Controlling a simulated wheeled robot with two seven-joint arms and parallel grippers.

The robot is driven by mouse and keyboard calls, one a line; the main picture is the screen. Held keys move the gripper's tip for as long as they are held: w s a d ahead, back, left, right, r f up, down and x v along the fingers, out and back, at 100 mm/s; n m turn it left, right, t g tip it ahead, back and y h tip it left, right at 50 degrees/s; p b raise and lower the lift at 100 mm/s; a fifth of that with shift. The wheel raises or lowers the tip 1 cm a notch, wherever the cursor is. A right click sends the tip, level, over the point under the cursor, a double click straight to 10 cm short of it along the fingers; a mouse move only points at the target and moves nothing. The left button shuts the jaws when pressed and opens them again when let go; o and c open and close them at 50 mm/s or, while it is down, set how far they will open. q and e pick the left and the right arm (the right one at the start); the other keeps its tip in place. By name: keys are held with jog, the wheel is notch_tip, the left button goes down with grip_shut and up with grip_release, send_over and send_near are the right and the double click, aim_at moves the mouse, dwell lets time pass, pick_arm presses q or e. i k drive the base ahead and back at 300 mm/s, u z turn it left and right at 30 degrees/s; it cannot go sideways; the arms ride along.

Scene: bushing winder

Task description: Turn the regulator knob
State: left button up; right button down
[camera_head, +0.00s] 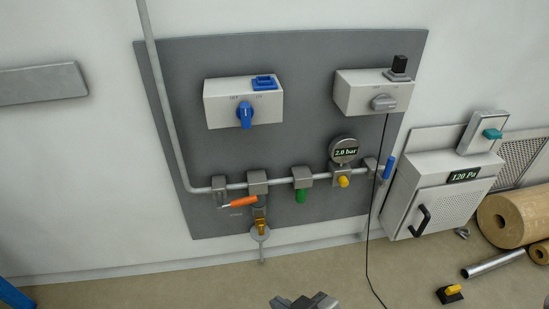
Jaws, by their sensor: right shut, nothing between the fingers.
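A round pressure gauge (344,149) reading 2.0 bar stands on the pipe that runs along the grey wall panel (270,80). No label shows which is the regulator knob. My right gripper (304,300) shows at the bottom edge, shut and empty. It is well below the knobs in the picture and touches none of them. My left gripper is not in view.
An orange lever (243,201) and a blue handle (389,167) flank the knobs. Two white switch boxes (217,105) (349,92) are above. A black cable (369,225) hangs right of the gauge. A white cabinet (437,192) stands right, with rolls (512,217) beyond.

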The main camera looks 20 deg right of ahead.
aim_at(343, 181)
jog(key=z, duration=1.35)
